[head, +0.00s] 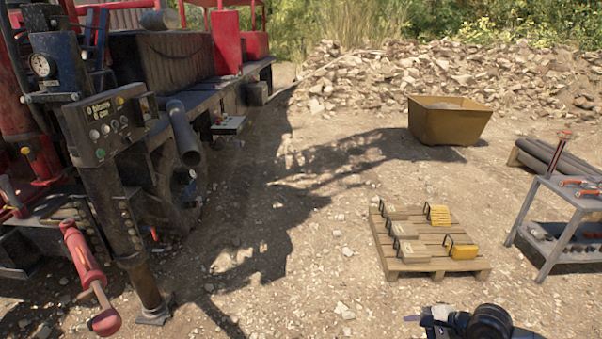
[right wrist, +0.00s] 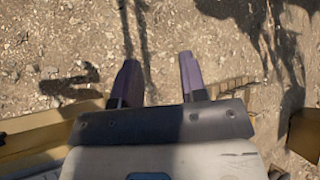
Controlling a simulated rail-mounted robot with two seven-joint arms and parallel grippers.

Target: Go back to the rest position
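My right gripper (right wrist: 157,78) shows in the right wrist view with its two dark purple fingers spread apart. Nothing is between them; bare stony ground lies beyond the tips. In the head view, part of my right arm and gripper (head: 440,316) shows at the bottom edge, in front of the wooden pallet and apart from it. Its fingertips are hard to make out there. My left gripper is not in view.
A drilling rig (head: 105,125) fills the left. Yellow-brown edges (right wrist: 75,109) flank the gripper in the wrist view. The middle ground is clear.

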